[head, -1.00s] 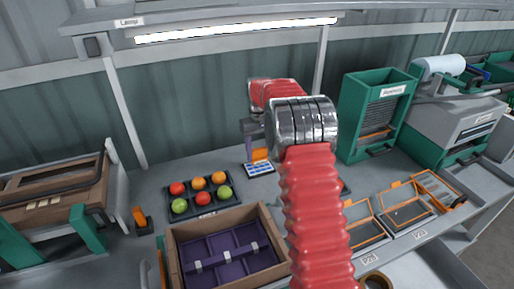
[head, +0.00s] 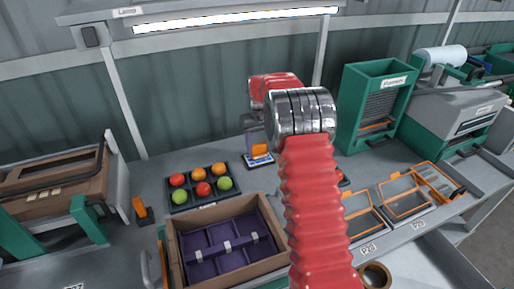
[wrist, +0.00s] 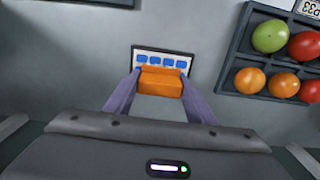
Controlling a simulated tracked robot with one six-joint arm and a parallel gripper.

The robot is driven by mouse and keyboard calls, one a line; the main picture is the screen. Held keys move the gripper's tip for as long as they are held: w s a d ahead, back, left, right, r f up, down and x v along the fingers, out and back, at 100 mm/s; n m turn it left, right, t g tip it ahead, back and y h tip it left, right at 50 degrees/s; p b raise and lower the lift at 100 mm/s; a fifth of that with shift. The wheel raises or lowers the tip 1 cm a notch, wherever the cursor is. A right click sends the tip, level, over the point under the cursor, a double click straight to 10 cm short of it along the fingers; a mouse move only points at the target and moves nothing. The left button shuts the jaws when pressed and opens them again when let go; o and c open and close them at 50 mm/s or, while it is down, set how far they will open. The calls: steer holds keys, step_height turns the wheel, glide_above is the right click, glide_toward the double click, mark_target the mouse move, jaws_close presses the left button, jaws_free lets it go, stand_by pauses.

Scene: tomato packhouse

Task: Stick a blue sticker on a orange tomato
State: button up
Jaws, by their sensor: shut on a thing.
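A sheet with several blue stickers (head: 258,162) lies on the bench, and it also shows in the wrist view (wrist: 161,59). My gripper (wrist: 160,90) is shut on an orange block (wrist: 160,82) and holds it at the sheet's near edge. The block (head: 259,150) also shows in the head view. Whether it touches the sheet is unclear. Two orange tomatoes (head: 199,174) (head: 218,169) sit in the back row of a dark tray (head: 190,207); they show in the wrist view too (wrist: 250,80) (wrist: 284,84). My arm hides part of the gripper in the head view.
Red and green tomatoes (head: 203,189) share the dark tray. A wooden crate with a purple insert (head: 282,262) stands in front. Another orange tool (head: 140,208) stands at left. Orange-framed trays (head: 405,201) and a green machine (head: 372,98) are at right.

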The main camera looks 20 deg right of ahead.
steer(key=shift+f, duration=0.55)
stand_by(1.9)
steer(key=shift+r, duration=3.6)
steer(key=shift+a+r, duration=0.1)
steer(key=s+a+r+m, duration=0.1)
steer(key=s+a+r, duration=0.1)
steer(key=a+r, duration=0.4)
steer(key=s+a+r+m, duration=0.2)
steer(key=s+a+r, duration=0.1)
steer(key=a+r, duration=0.3)
steer(key=a, duration=0.2)
steer(key=shift+s+a+r, duration=0.15)
steer(key=shift+a, duration=0.15)
steer(key=shift+d, duration=0.15)
